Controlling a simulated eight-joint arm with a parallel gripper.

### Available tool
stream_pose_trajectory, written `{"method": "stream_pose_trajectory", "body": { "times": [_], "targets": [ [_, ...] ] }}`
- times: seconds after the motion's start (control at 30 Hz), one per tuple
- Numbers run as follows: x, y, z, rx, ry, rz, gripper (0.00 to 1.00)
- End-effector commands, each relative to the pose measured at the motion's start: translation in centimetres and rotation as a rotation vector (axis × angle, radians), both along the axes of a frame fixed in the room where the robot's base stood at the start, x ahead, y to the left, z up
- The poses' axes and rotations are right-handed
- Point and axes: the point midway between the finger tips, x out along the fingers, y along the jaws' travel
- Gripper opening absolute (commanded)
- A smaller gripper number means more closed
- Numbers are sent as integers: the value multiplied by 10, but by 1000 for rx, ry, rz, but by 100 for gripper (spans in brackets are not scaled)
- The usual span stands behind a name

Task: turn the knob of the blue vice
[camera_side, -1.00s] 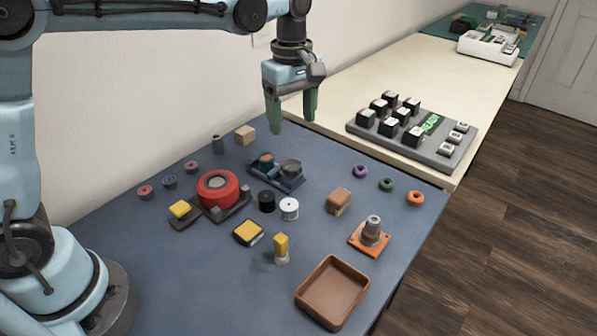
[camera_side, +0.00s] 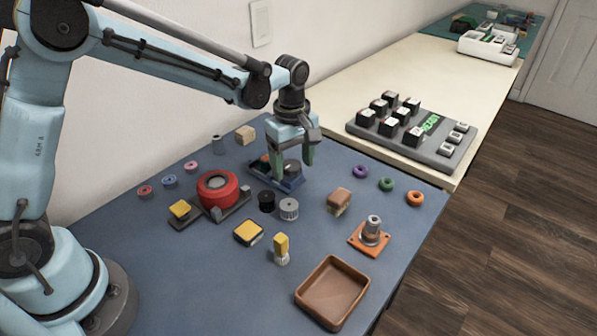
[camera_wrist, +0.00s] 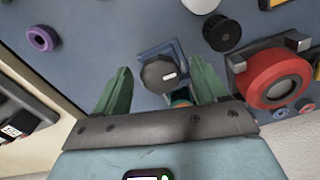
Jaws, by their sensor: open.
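My gripper (camera_side: 292,170) is open, with green fingers pointing down at the vice. In the wrist view the fingers (camera_wrist: 160,70) stand on either side of the knob, with gaps on both sides. I cannot tell whether the fingertips are level with the knob or just above.
A black spool (camera_side: 266,201) and a white spool (camera_side: 289,208) stand close in front of the vice. A red round device (camera_side: 218,188) is to the left, a wooden block (camera_side: 245,135) behind. A brown tray (camera_side: 332,292) lies at the front. The mat's right middle has free room.

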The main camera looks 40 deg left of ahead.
Motion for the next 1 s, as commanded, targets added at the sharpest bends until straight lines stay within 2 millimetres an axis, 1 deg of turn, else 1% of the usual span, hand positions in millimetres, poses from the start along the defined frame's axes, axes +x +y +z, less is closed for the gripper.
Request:
{"method": "stream_pose_trajectory", "body": {
  "times": [0.1,0.13,0.4,0.5,0.77,1.0],
  "targets": [
    [0,0,0,0,0,0,72],
    [0,0,0,0,0,0,70],
    [0,0,0,0,0,0,29],
    [0,0,0,0,0,0,16],
    [0,0,0,0,1,-29,16],
    [-1,0,0,0,1,-153,16]
  ]
}}
